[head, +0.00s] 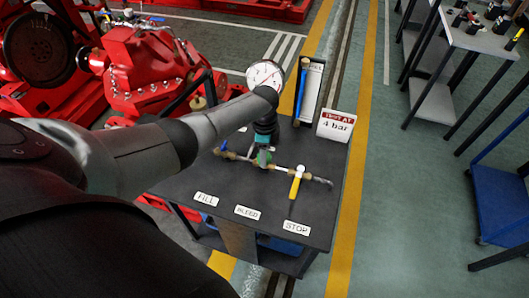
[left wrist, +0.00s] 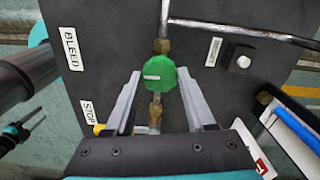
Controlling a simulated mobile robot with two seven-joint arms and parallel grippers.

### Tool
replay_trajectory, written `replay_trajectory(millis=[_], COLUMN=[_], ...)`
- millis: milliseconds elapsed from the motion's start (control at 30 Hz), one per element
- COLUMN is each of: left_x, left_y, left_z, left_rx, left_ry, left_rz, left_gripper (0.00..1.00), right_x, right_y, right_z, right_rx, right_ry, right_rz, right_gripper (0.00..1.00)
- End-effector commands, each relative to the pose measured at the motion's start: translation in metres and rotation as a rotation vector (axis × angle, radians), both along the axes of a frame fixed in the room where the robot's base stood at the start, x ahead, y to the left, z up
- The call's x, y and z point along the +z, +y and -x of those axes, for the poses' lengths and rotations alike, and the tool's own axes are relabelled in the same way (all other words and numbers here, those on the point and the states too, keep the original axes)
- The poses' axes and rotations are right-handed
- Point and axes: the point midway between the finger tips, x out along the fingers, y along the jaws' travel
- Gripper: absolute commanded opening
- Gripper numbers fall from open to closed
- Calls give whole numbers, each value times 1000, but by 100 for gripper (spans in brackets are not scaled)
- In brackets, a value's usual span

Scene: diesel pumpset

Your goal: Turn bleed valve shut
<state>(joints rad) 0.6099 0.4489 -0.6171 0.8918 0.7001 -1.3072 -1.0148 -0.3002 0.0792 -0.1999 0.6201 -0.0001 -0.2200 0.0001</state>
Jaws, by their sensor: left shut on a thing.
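The bleed valve has a round green handle (left wrist: 187,90) on a thin pipe with brass fittings. In the head view the green handle (head: 263,158) sits above the BLEED label (head: 247,212). My left gripper (left wrist: 160,92) is shut on the green handle, with one pale finger on each side. In the head view my left gripper (head: 265,140) comes down on the valve from above and hides part of it.
A yellow stop handle (head: 296,184) stands right of the valve.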

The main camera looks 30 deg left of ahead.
Motion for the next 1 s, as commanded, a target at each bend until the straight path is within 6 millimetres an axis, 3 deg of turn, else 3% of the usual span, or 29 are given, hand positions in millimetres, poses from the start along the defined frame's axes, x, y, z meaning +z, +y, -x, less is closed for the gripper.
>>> replay_trajectory(millis=[167,200,433,767,1000], left_x=[1,1,0,4,37], left_y=[-1,-1,-1,0,0], left_z=[-1,-1,0,0,-1], left_rx=[-5,-5,-3,-2,-2], left_ry=[-2,-2,-1,-1,-3], left_rz=[0,0,0,0,0], left_gripper=[0,58,84,85,85], right_x=[0,0,0,2,14], right_y=[0,0,0,0,0], right_z=[0,0,0,0,0], right_rx=[0,0,0,0,0], right_ry=[0,0,0,0,0], right_rz=[0,0,0,0,1], right_gripper=[50,50,50,50,50])
